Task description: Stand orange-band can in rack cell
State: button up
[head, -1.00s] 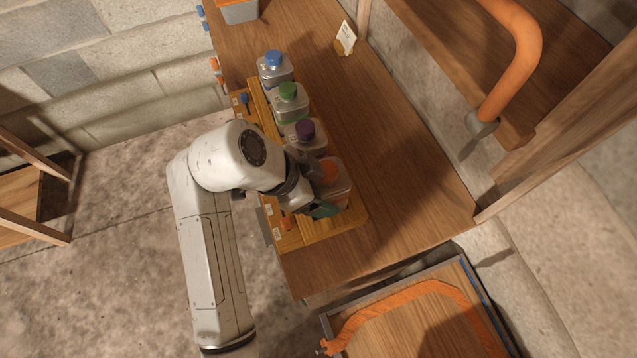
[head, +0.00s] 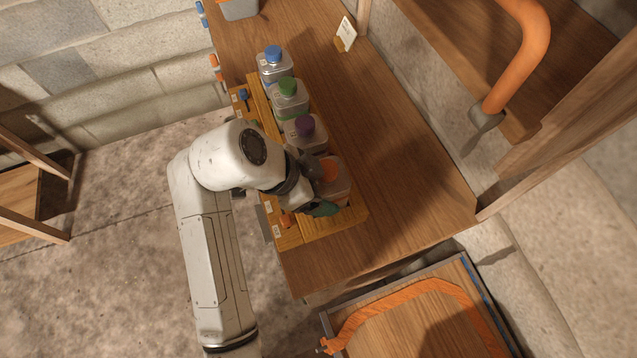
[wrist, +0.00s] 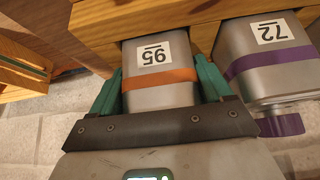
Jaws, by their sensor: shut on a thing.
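The orange-band can (wrist: 160,72) is a square metal can with an orange band and a number label, upside down in the wrist view. My gripper (wrist: 158,82) is shut on it, one teal finger on each side. In the head view the can, with its orange cap (head: 328,171), is upright at the near end of the wooden rack (head: 338,226), in line with the other cans. Its lower end meets the rack's wood in the wrist view (wrist: 105,22). Whether its base rests on the cell floor is hidden.
The purple-band can (wrist: 265,60) stands close beside the held can. Green-capped (head: 288,98) and blue-capped (head: 275,65) cans stand farther along the rack. The bench top (head: 390,180) to the right is clear. An orange pipe (head: 520,60) is at upper right.

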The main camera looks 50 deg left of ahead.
dwell(0.3)
jog(key=o, duration=1.4)
jog(key=shift+f, duration=0.1)
jog(key=v, duration=1.1)
